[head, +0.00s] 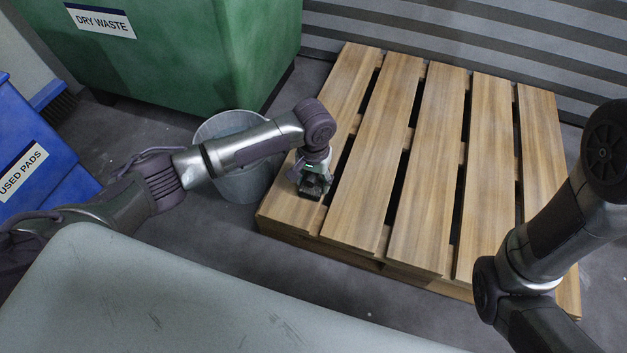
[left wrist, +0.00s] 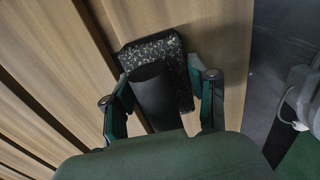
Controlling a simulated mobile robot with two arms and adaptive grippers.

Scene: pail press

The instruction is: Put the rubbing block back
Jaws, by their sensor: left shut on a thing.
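The rubbing block (left wrist: 150,50) is a dark, speckled block with a smooth black grip on its back. It shows in the left wrist view between the fingers of my left gripper (left wrist: 162,92), which is shut on it. In the head view the gripper (head: 314,180) points down over the front left part of a wooden pallet (head: 437,150), and the block is mostly hidden below it. I cannot tell whether the block touches the slats. My right arm comes in at the right of the head view, but its gripper is out of view.
A grey metal pail (head: 240,185) stands left of the pallet, partly behind my left arm. A green dry waste bin (head: 190,55) is behind it, and a blue used pads bin (head: 35,150) is at far left. A pale surface (head: 180,300) fills the front. Most of the pallet is bare.

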